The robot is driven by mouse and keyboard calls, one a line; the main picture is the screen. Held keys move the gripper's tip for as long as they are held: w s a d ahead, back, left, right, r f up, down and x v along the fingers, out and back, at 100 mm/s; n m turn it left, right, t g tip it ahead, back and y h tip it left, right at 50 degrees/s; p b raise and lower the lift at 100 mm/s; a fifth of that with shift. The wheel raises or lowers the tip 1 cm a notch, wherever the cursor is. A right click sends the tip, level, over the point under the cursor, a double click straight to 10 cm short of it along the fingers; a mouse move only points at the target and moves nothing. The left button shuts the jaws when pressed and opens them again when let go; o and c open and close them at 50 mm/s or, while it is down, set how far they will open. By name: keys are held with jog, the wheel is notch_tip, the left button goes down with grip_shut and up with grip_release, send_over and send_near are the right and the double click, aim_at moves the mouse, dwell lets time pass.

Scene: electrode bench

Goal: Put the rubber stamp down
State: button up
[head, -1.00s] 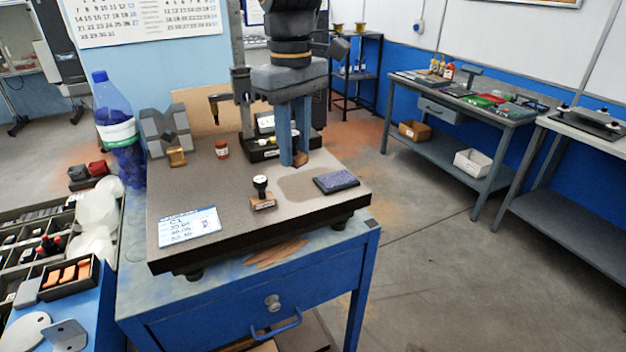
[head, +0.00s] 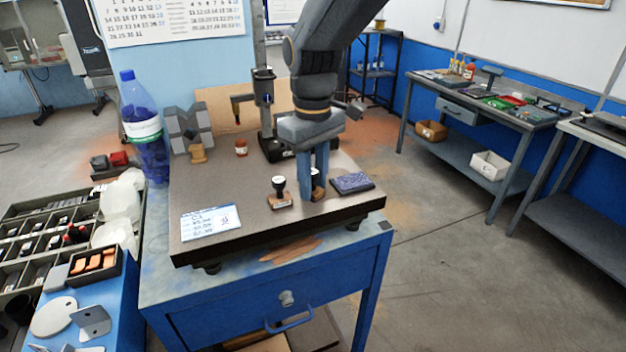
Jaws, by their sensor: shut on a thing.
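My gripper (head: 312,187) points down over the dark surface plate (head: 240,238) on the blue bench. It is shut on a rubber stamp, whose wooden part (head: 319,193) shows between and beside the blue fingers. The fingers hide most of this stamp. It is low over the plate; I cannot tell whether its base touches. A second stamp (head: 280,194), with a black knob and wooden base, stands upright just left of the fingers. A dark blue ink pad (head: 352,182) lies just to the right.
A written card (head: 210,222) lies at the plate's front left. A small brown jar (head: 241,147), a grey V-block (head: 188,130) and a black stand (head: 268,135) are farther back. A blue bottle (head: 145,130) stands left of the plate. The plate's front middle is clear.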

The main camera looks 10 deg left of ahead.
aim_at(314, 172)
jog(key=o, duration=0.8)
jog(key=shift+o, duration=0.2)
notch_tip(314, 172, up, 12)
jog(key=b, duration=0.3)
jog(key=shift+r, duration=0.15)
